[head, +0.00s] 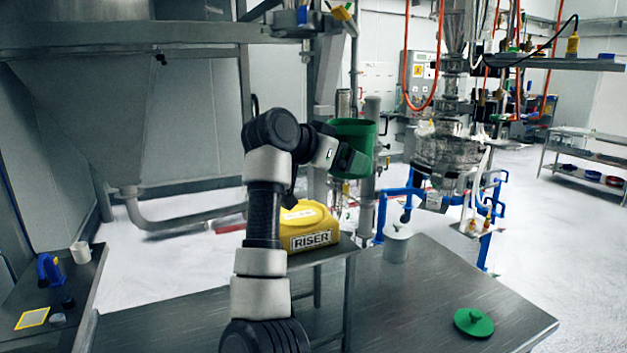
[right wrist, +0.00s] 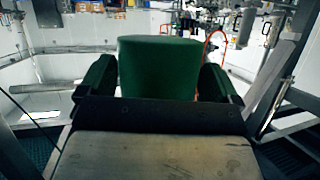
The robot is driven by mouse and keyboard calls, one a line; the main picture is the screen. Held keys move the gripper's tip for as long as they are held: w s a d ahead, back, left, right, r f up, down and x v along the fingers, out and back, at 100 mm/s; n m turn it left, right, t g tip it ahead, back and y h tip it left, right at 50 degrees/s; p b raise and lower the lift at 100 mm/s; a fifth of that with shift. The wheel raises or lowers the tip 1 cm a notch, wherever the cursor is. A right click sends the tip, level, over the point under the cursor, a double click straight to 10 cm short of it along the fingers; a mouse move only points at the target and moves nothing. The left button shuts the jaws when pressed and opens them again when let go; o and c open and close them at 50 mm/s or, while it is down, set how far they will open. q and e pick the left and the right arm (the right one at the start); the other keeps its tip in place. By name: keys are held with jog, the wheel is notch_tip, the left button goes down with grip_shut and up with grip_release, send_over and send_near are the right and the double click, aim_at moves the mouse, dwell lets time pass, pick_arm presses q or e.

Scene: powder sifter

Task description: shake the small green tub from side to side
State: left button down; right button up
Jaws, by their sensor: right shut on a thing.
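The small green tub (head: 357,133) is held up in the air, above and behind the steel table, near the middle of the head view. It looks roughly upright with its open rim at the top; its contents are hidden. My right gripper (head: 350,158) is shut on it. In the right wrist view the two fingers of the gripper (right wrist: 157,85) press on both sides of the green tub (right wrist: 158,68). My left gripper does not show.
A green lid (head: 473,321) lies at the table's (head: 420,310) right front. Sifter machinery (head: 447,150) stands behind, right.

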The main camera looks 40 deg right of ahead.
aim_at(348, 124)
jog(key=shift+s+d+r, duration=0.45)
jog(key=shift+s+r, duration=0.1)
jog(key=shift+r, duration=0.1)
notch_tip(348, 124, up, 5)
jog(key=p, duration=0.4)
jog(key=shift+a, duration=0.1)
